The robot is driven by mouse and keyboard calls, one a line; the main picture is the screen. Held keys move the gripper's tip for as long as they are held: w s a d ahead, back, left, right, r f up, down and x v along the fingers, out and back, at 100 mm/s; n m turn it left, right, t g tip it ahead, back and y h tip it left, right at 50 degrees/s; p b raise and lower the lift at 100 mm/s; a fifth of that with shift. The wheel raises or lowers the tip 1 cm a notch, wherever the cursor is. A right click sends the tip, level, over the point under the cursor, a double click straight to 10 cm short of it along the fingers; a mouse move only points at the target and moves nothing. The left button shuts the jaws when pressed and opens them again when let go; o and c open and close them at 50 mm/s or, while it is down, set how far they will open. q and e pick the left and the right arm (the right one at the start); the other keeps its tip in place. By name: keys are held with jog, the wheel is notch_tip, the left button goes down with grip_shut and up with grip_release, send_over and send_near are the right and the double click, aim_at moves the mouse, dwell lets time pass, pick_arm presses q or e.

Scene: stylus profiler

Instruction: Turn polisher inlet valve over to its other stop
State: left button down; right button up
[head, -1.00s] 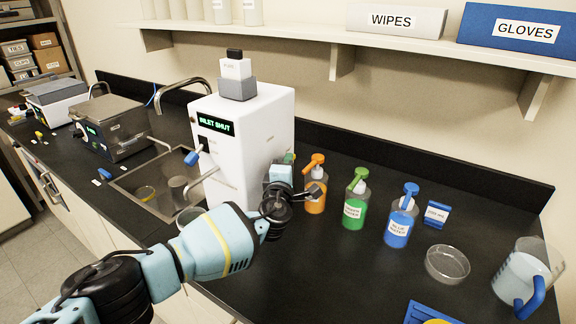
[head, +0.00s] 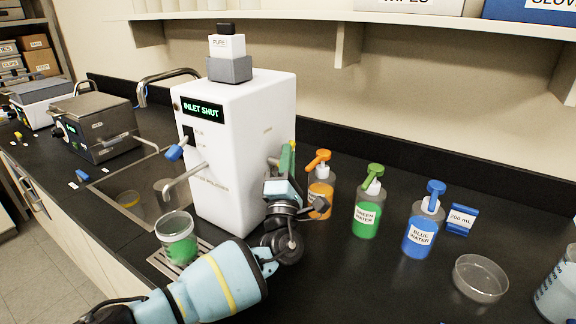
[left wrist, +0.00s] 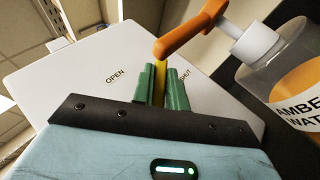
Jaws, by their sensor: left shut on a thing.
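The polisher (head: 235,165) is a white upright box whose display (head: 203,110) reads INLET SHUT. Its inlet valve has a yellow lever (left wrist: 161,72) on the right-hand side face, shown in the left wrist view between the labels OPEN (left wrist: 115,76) and SHUT (left wrist: 184,74), closer to SHUT. My left gripper (left wrist: 162,88) is shut on the lever, a green finger on each side of it. In the head view my left gripper (head: 286,160) is at the polisher's right side, and its wrist hides part of that face. My right gripper is not in view.
An amber bottle (head: 320,195) with an orange pump stands close to the right of my left gripper. A green bottle (head: 367,215) and a blue bottle (head: 422,236) follow. A cup of green liquid (head: 178,240) stands on the drip grille before the polisher. A glass dish (head: 480,278) lies at right.

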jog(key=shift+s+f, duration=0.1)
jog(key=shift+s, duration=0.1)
pick_arm(q)
jog(key=c, duration=1.4)
grip_release()
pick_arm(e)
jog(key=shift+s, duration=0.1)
